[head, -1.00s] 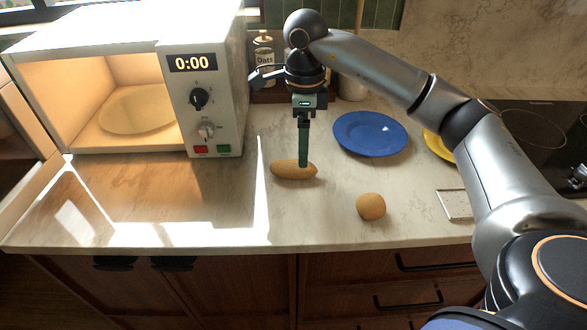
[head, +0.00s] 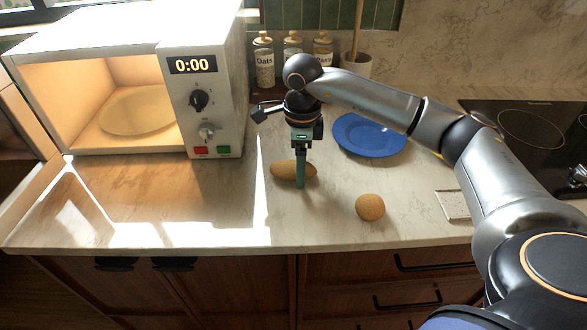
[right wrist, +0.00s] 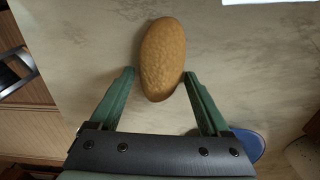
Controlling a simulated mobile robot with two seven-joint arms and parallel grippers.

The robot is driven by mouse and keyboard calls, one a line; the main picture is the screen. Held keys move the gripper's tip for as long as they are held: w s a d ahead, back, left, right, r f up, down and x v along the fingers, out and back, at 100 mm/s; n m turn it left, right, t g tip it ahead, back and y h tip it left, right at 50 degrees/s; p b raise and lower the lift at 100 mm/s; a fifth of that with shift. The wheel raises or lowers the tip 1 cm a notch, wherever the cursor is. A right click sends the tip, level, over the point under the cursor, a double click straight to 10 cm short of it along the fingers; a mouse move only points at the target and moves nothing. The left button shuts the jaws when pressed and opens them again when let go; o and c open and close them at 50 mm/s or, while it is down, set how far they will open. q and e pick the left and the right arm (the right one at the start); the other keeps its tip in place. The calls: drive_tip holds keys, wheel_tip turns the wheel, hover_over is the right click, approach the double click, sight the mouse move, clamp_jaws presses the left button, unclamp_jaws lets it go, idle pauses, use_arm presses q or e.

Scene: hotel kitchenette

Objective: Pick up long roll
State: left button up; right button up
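In the right wrist view the long roll (right wrist: 164,50) lies between the two green fingertips (right wrist: 159,74), with a gap on the left and a very small one on the right. The right gripper is open and empty. A round roll (head: 370,207) sits apart to the right. My left gripper is not in view.
The open, lit microwave (head: 205,115) stands at the left. Jars (head: 264,62) stand at the back, and a cooktop (head: 530,130) is at the right. The front left counter is clear.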

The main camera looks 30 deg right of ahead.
drive_tip(key=c, duration=1.2)
